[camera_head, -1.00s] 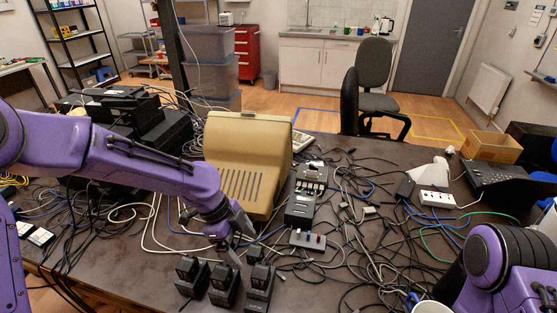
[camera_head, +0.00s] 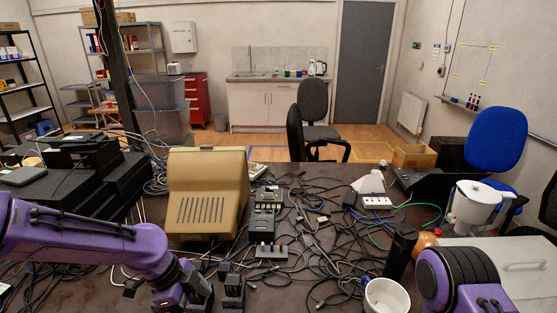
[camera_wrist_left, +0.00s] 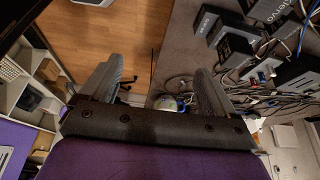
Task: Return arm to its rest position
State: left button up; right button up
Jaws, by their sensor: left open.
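My left arm (camera_head: 80,238), purple, reaches in from the left of the head view, low over the front of the table. Its wrist is near the bottom edge, and its fingers are hard to make out there. In the left wrist view my left gripper (camera_wrist_left: 155,88) is open, its two grey fingers wide apart with nothing held between them. Floor and the table edge show beyond the fingers. Black power adapters (camera_head: 232,290) stand beside the left wrist; black boxes (camera_wrist_left: 235,50) also show in the wrist view. My right arm (camera_head: 450,280) is at lower right; its gripper is out of view.
Tangled cables cover the dark table (camera_head: 345,178). A white mug (camera_head: 386,296) and a dark cylinder (camera_head: 400,252) stand near my right arm. Black equipment (camera_head: 90,165) is stacked at back left.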

pick_arm(q)
jog(key=w+n+t, duration=0.4)
jog(key=w+n, duration=0.2)
jog(key=n, duration=0.2)
notch_tip(320, 180, down, 6)
jog(key=a+n+t+y, duration=0.2)
jog(key=n+t, duration=0.1)
jog(key=n, duration=0.5)
jog(key=s+a+f+n+y+b, duration=0.25)
jog(key=s+a+f+n, duration=0.35)
jog(key=f, duration=0.4)
jog(key=s+a+f+n+g+y+b, duration=0.1)
jog(key=s+f, duration=0.4)
jog(key=s, duration=0.6)
jog(key=s+a+f+n+g+y, duration=0.2)
jog(key=s+f, duration=0.4)
jog(key=s, duration=0.5)
jog(key=shift+s+a+f+g+b, duration=0.15)
jog(key=shift+a+g+b, duration=0.2)
jog(key=shift+a, duration=0.3)
pick_arm(e)
jog(key=f, duration=0.4)
jog(key=shift+w+f, duration=0.2)
jog(key=shift+w, duration=0.05)
jog(key=shift+a, duration=0.1)
